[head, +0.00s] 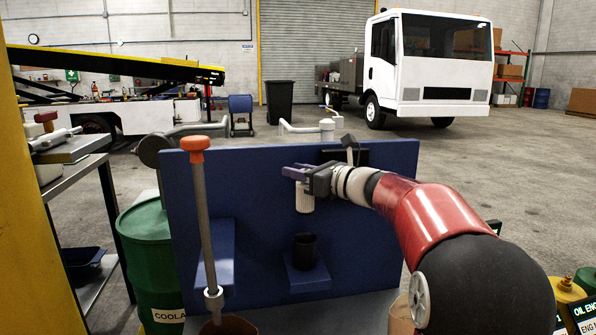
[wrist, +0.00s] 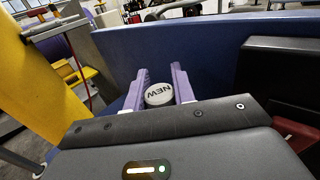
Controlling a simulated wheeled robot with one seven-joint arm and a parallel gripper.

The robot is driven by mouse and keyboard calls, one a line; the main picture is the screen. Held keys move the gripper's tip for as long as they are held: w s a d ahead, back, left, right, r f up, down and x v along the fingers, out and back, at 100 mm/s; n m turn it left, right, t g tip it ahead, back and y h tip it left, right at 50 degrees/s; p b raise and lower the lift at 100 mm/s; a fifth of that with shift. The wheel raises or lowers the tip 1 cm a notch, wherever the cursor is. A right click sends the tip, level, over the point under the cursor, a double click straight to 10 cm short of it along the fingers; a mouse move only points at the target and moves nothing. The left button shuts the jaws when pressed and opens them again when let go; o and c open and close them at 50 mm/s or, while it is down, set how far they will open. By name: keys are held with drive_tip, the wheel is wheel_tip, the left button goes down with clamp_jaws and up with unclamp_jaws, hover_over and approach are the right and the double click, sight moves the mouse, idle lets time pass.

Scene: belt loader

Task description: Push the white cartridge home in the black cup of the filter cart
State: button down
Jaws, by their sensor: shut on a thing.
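The white cartridge (head: 305,197) hangs upright in my gripper (head: 298,172), in front of the blue panel of the filter cart (head: 240,190). In the wrist view my gripper (wrist: 160,88) has its purple fingers on either side of the cartridge's round top (wrist: 158,95), which is marked NEW. The black cup (head: 305,251) stands on a small blue shelf (head: 307,278) below the cartridge. A clear gap shows between the cartridge's lower end and the cup's rim. The inside of the cup cannot be made out.
A grey rod with an orange knob (head: 200,143) stands at the panel's left. A black box (head: 345,157) sits at the panel's top, close to my wrist. A green coolant drum (head: 152,265) stands left of the cart. A brown container (head: 228,325) sits low in front.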

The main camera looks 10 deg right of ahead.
drive_tip(key=shift+f+b, duration=2.35)
drive_tip(key=shift+f, duration=0.65)
drive_tip(key=shift+f+b, duration=3.1)
drive_tip(key=shift+f, duration=0.95)
drive_tip(key=shift+r, duration=0.1)
drive_tip(key=c, duration=1.1)
unclamp_jaws()
wheel_tip(320, 180, up, 20)
drive_tip(key=p, duration=0.6)
hover_over(299, 195)
drive_tip(key=w, duration=0.3)
drive_tip(key=shift+s+d, duration=0.15)
drive_tip(key=shift+d, duration=0.1)
